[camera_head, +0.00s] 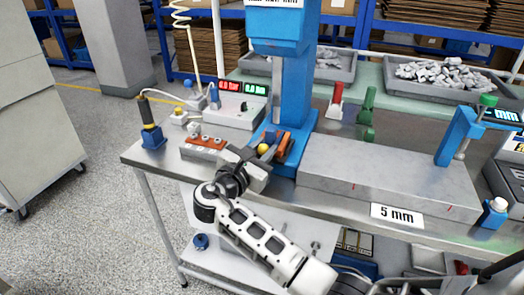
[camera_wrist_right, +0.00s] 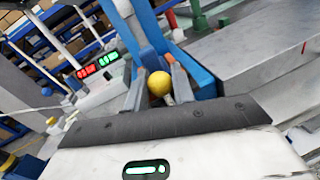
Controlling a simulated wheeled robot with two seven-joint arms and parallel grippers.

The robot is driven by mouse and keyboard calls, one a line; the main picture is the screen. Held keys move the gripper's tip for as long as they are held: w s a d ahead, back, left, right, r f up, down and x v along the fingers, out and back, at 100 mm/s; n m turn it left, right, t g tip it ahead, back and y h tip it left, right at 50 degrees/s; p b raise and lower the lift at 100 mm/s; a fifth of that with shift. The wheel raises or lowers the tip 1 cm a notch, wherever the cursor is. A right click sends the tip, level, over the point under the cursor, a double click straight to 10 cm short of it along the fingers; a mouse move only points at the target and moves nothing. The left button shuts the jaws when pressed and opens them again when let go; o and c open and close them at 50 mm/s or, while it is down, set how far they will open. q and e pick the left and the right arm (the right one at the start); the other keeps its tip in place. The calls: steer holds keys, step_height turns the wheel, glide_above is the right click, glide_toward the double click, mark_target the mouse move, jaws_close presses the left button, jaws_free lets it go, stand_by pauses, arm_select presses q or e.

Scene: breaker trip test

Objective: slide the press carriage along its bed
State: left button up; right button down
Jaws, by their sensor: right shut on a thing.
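The blue press carriage (camera_head: 283,95) stands upright as a tall column at the left end of a long grey metal bed (camera_head: 400,185). It also shows in the right wrist view (camera_wrist_right: 150,30). A yellow ball knob (camera_wrist_right: 159,84) sits low at the front of the carriage; it also shows in the head view (camera_head: 263,149). My right gripper (camera_wrist_right: 158,90) is shut on the yellow knob, with one finger on each side. In the head view my right gripper (camera_head: 262,158) partly covers the carriage's foot. My left gripper is not in view.
A blue clamp-like frame (camera_head: 458,135) stands at the bed's right end. Left of the carriage are an orange-topped block (camera_head: 203,146) and a box with red and green displays (camera_head: 235,104).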

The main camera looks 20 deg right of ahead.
steer(key=shift+w+a, duration=0.1)
steer(key=shift+a, duration=0.05)
steer(key=c, duration=1.2)
jaws_free()
steer(key=shift+w, duration=0.15)
steer(key=shift+c, duration=0.2)
